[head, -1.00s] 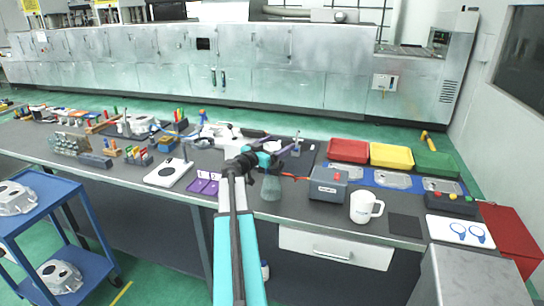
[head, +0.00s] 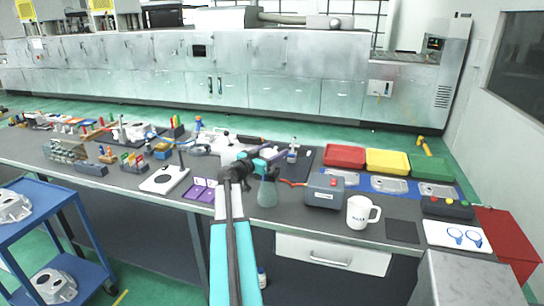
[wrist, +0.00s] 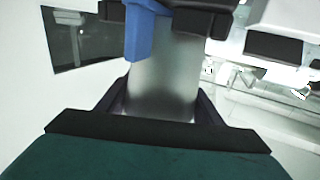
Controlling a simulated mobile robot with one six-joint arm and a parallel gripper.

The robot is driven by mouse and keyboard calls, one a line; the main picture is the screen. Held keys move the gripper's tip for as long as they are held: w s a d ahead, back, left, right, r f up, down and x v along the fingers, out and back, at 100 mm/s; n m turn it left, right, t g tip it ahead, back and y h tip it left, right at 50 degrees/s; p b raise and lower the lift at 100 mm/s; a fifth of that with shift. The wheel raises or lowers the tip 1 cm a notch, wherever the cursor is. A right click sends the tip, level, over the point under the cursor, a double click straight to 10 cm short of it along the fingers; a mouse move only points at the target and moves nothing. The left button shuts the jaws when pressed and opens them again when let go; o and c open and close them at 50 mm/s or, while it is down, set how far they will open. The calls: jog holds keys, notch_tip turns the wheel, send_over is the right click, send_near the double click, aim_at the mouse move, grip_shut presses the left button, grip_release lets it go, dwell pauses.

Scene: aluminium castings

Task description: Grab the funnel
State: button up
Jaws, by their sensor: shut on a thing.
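My gripper (head: 280,155) is over the bench, pointing right, its teal body in front of the dark mat. In the wrist view the black jaws (wrist: 160,14) are closed on a blue piece, which I take to be part of the funnel (wrist: 140,38). Its narrow blue end shows beside the fingertip, and the rest is hidden by the jaws or cut by the frame.
A grey-green tapered vessel (head: 267,193) stands just below my gripper. A grey box (head: 325,190) and a white mug (head: 361,212) are to the right. Red (head: 345,155), yellow (head: 387,161) and green (head: 431,167) trays lie at the back right. A purple tray (head: 202,190) is left.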

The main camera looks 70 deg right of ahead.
jog(key=shift+r, duration=0.25)
jog(key=shift+r+b, duration=0.85)
jog(key=shift+r, duration=0.55)
jog(key=s+b+v, duration=0.1)
jog(key=b+v, duration=0.1)
jog(key=v, duration=0.6)
jog(key=s+a+r+b+v, duration=0.1)
jog(key=s+b+v, duration=0.1)
jog(key=v, duration=0.5)
jog(key=shift+w+a+r, duration=0.2)
jog(key=shift+a+r, duration=0.15)
jog(key=shift+w, duration=0.1)
